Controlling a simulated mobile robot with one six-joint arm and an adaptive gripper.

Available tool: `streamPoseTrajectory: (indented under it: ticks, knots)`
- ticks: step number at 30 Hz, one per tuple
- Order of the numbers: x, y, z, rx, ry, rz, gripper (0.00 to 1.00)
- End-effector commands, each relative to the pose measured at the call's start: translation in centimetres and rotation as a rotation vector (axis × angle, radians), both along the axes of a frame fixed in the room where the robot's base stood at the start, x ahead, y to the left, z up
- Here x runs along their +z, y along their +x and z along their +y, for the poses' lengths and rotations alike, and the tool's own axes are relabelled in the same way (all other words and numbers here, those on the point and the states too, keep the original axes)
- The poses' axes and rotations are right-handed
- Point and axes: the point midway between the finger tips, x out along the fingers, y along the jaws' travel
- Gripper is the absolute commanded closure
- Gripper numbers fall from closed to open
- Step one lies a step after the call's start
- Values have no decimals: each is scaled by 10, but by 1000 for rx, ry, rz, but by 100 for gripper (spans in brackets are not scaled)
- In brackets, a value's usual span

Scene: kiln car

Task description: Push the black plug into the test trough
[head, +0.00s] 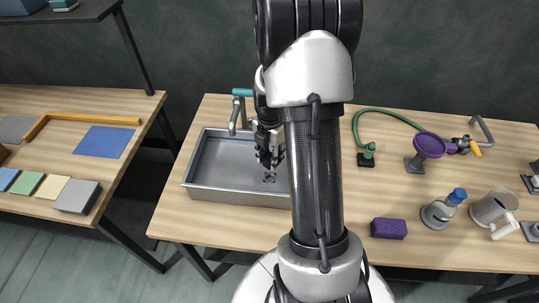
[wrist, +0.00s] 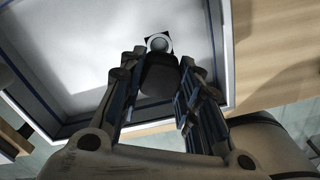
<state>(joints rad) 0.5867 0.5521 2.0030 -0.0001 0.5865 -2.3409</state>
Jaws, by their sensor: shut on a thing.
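The test trough (head: 240,194) is a shallow grey metal basin at the left of the middle table; its pale floor and dark-lined wall fill much of the wrist view (wrist: 218,60). A round light-rimmed drain fitting (wrist: 158,42) with dark corners sits on its floor. My gripper (head: 268,162) is over the right part of the trough, pointing down. In the wrist view, my gripper (wrist: 157,85) is shut on the dark, rounded black plug (wrist: 158,80). The plug appears just beside or above the fitting; contact cannot be told. In the head view the plug is not distinct.
A tap (head: 238,108) with a teal handle stands at the trough's back edge. Right of my arm are a green hose (head: 385,112), a purple funnel (head: 429,145), a purple block (head: 388,228), a flask (head: 440,211) and a jug (head: 492,207). Bare wood lies between them.

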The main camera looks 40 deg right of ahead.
Motion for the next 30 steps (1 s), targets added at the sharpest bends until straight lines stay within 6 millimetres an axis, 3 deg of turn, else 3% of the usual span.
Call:
streamPoseTrajectory:
  ticks: [8,22,30]
  knots:
    - [-7,0,0,0,2,2,100]
    - [-41,0,0,0,1,1,100]
    - [-47,0,0,0,1,2,100]
